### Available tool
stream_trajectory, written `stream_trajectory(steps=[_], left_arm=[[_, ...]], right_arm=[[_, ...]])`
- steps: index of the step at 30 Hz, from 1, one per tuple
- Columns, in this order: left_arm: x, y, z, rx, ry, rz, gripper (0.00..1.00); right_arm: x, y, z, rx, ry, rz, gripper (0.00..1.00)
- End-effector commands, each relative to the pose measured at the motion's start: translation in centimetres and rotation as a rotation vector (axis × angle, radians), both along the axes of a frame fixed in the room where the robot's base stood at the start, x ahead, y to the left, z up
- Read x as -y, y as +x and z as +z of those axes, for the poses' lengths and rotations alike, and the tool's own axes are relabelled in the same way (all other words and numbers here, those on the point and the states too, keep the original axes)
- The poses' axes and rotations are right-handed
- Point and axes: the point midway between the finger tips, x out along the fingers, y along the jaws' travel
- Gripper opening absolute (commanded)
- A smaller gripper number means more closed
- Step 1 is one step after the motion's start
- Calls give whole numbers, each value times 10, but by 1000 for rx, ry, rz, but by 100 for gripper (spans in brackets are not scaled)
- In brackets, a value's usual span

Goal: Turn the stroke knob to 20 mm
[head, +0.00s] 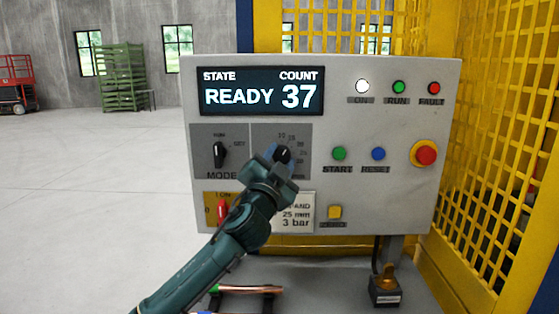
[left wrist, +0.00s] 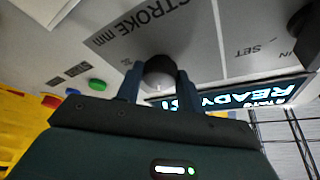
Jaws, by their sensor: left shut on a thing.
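The stroke knob (head: 283,154) is a dark round knob on a grey plate of the control panel (head: 360,200), right of the mode knob (head: 220,154). My left gripper (head: 278,160) reaches it from below, its fingers on either side of it. In the left wrist view the knob (left wrist: 159,73) sits between the two fingers of my left gripper (left wrist: 160,84), which is shut on it. Part of the scale and the "STROKE mm" lettering are hidden by the gripper in the head view. The knob's exact pointer setting cannot be read. My right gripper is not in view.
The display (head: 260,91) reads READY, COUNT 37. Start (head: 339,153) and reset (head: 378,153) buttons and a red emergency stop (head: 426,155) lie to the right. A red switch (head: 222,211) is beside my left arm. A copper tube (head: 250,289) lies below. Yellow mesh (head: 510,110) stands right.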

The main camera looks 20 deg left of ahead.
Motion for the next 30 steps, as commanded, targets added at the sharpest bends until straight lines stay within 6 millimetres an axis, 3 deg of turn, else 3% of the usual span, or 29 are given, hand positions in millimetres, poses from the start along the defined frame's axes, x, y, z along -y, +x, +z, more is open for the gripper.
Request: stream_trajectory(steps=[8, 30], left_arm=[[-1, 0, 0, -15, 52, 0, 15], [-2, 0, 3, -132, 465, 0, 15]], right_arm=[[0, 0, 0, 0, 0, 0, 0], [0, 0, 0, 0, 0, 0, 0]])
